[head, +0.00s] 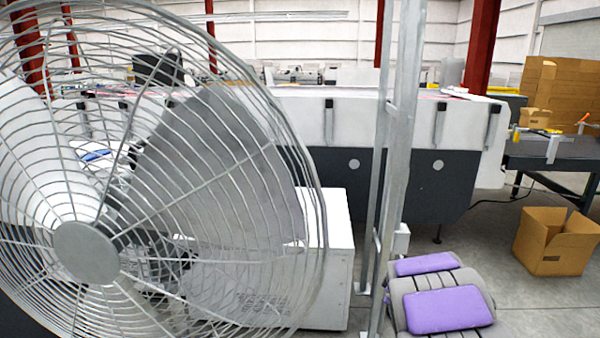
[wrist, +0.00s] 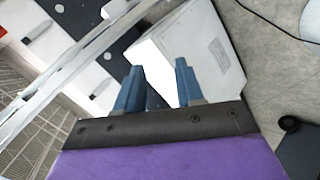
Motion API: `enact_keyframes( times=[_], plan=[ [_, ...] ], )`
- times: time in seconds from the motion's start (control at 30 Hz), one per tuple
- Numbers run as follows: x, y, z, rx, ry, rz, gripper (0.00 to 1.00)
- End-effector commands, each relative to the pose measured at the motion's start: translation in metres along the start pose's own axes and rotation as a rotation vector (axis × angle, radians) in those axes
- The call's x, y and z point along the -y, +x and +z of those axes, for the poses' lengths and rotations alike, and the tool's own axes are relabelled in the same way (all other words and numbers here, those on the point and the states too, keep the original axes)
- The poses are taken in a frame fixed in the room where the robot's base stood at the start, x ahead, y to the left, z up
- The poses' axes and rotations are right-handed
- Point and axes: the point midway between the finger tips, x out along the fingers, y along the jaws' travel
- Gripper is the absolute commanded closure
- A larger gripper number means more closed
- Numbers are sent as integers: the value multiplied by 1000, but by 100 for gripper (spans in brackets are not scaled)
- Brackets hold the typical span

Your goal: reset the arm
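My gripper (wrist: 159,68) shows in the wrist view with two blue fingers standing apart and nothing between them. It is open and empty. Behind the fingers is a white cabinet (wrist: 205,50), apart from them as far as I can tell. The purple and grey parts at the bottom of the head view are mine; the gripper's fingers cannot be made out there.
A large wire-caged fan (head: 85,253) fills the left of the head view. A metal post (head: 397,150) stands right of it. The long white and dark machine (head: 330,160) runs behind. An open cardboard box (head: 556,242) sits on the floor at right, with clear floor before it.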

Motion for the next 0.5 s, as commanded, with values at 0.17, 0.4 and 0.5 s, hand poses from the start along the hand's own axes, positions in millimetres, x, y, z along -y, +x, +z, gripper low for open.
enact_keyframes(
  times=[0.17, 0.4, 0.5],
  plan=[
    [-6, -70, 36, 188, 188, 10, 63],
    [34, -166, 76, 406, 452, -61, 63],
    [62, -207, 86, 482, 554, -117, 63]
  ],
)
